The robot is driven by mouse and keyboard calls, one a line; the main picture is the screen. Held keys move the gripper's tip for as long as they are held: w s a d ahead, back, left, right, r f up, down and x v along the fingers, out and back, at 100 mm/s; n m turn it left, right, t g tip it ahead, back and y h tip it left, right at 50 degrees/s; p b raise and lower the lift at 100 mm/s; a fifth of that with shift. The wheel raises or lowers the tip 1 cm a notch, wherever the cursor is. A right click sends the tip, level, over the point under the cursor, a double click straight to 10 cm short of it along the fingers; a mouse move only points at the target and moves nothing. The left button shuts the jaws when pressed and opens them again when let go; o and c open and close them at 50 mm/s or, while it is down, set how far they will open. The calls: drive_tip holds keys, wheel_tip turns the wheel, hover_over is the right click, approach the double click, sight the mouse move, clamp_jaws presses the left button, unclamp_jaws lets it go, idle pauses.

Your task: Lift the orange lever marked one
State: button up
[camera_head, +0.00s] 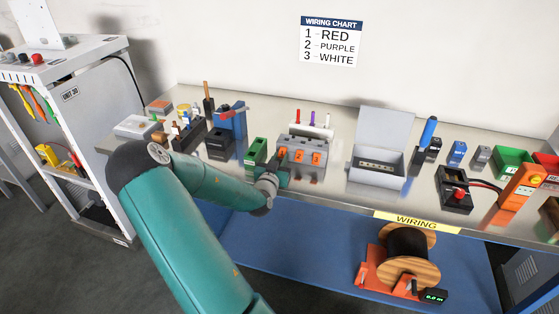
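A grey block (312,173) stands near the front edge of the bench with a row of three orange levers on its face. The left lever (282,153) is partly behind my gripper; the middle lever (300,156) and right lever (315,158) are clear. Any numbers on them are too small to read. My gripper (277,164) is at the block's left front, close to the left lever. I cannot tell whether it touches it, or whether its fingers are open or shut. Red, purple and white pieces (313,119) stand upright behind the block.
A green block (256,150) stands just left of my gripper. A grey box with a raised lid (385,129) is to the right, with bare bench between. Tools and blocks crowd the left end. A wooden cable spool (408,272) sits below the bench. A wiring chart (332,40) hangs on the wall.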

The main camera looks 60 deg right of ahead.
sight(283, 150)
drive_tip(key=shift+r, duration=0.1)
drive_tip(key=shift+a+r+y, duration=0.1)
drive_tip(key=shift+r+y, duration=0.5)
drive_tip(key=shift+y, duration=0.6)
drive_tip(key=r+y, duration=0.1)
drive_tip(key=y, duration=0.2)
drive_tip(key=shift+r+g, duration=0.4)
drive_tip(key=y, duration=0.1)
drive_tip(key=r+y, duration=0.1)
drive_tip(key=y, duration=0.1)
drive_tip(key=shift+d+r+g, duration=0.1)
drive_tip(key=shift+d+g, duration=0.2)
drive_tip(key=shift+d, duration=0.1)
drive_tip(key=shift+d+r+y, duration=0.2)
drive_tip(key=shift+r+y, duration=0.1)
drive_tip(key=shift+y, duration=0.55)
drive_tip(key=shift+d+r+y, duration=0.2)
drive_tip(key=shift+r+y, duration=0.05)
drive_tip(key=shift+y, duration=0.6)
drive_tip(key=shift+w, duration=0.1)
drive_tip(key=o, duration=1)
drive_tip(key=shift+c, duration=0.2)
